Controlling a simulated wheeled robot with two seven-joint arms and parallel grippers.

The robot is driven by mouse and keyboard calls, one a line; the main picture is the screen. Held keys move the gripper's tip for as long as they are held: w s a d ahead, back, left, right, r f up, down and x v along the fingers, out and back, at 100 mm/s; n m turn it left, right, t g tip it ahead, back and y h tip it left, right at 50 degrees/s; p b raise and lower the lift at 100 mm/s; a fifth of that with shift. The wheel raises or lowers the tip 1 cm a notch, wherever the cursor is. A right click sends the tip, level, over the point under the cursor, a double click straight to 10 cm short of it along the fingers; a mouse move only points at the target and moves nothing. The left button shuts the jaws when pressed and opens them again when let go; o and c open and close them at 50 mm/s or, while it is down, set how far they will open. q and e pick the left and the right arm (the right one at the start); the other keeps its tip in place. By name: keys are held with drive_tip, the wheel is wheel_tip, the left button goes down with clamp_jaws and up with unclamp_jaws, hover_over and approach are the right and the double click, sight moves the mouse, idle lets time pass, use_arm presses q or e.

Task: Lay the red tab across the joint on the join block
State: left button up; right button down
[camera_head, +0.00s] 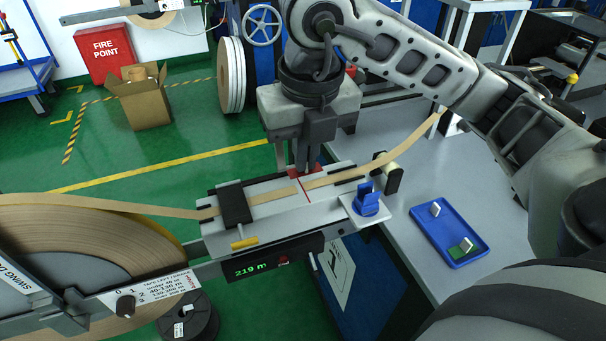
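The join block (275,212) is a pale grey plate in the middle of the head view, with tan tape running along it. A thin red line (307,195) crosses the block where the tape ends meet. My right gripper (306,170) points down just over the block's far edge, by the red line. My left gripper is not in view.
A black clamp (235,206) crosses the tape on the block's left. A blue holder (366,201) stands at its right end. A blue tray (448,232) with small pieces lies on the grey bench (415,180). A large tape reel (90,235) stands at left.

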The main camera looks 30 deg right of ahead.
sight(302, 187)
drive_tip(key=shift+w+d+f, duration=0.15)
drive_tip(key=shift+w+f, duration=0.3)
drive_tip(key=shift+f, duration=0.1)
drive_tip(key=f, duration=0.3)
drive_tip(key=shift+w+d+f, duration=0.15)
drive_tip(key=shift+w+f, duration=0.15)
drive_tip(key=shift+f, duration=0.1)
drive_tip(key=shift+f, duration=0.2)
drive_tip(key=c, duration=1.7)
unclamp_jaws()
drive_tip(key=shift+r, duration=0.1)
